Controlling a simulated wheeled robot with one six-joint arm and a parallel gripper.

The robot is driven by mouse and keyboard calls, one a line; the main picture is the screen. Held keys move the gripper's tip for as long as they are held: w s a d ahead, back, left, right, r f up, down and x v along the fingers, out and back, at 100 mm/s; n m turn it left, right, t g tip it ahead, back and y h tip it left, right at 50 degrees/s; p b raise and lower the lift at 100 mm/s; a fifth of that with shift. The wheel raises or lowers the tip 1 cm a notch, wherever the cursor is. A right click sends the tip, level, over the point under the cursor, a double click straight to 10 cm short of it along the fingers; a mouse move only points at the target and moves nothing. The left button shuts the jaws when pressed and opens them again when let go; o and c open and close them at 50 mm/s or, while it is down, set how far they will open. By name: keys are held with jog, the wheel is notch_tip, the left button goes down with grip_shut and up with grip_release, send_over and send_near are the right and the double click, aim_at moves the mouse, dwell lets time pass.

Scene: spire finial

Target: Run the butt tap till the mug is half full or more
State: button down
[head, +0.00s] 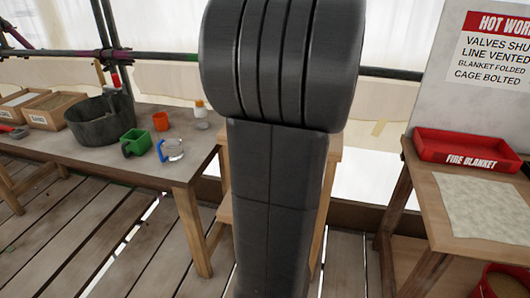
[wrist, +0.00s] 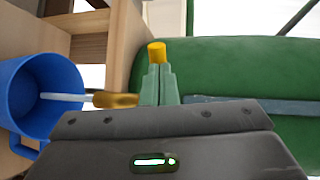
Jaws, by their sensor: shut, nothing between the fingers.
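In the wrist view, a blue mug (wrist: 18,90) stands at the left, its open mouth toward the brass tap spout (wrist: 115,100). The picture is turned, so down lies to the left. A pale stream of water (wrist: 66,97) runs from the spout into the mug. The water level inside cannot be made out. The green butt (wrist: 235,60) fills the right side. My gripper (wrist: 158,68) is shut and empty, its tips right at a yellow tap handle (wrist: 157,51). Whether they touch it is unclear. The head view shows only my arm, which hides this area.
Wooden framing (wrist: 95,35) lies beside the mug. A red tray (head: 468,160) sits on the right table.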

jog(key=w+a+m+t+h+b, duration=0.1)
jog(key=w+a+m+h+b, duration=0.1)
jog(key=b, duration=0.4)
jog(key=shift+w+a+f+h+b, duration=0.1)
jog(key=shift+w+a+h+b, duration=0.2)
jog(key=shift+h, duration=0.1)
jog(key=shift+w+a+b, duration=0.3)
jog(key=shift+w+b, duration=0.25)
jog(key=shift+w, duration=0.1)
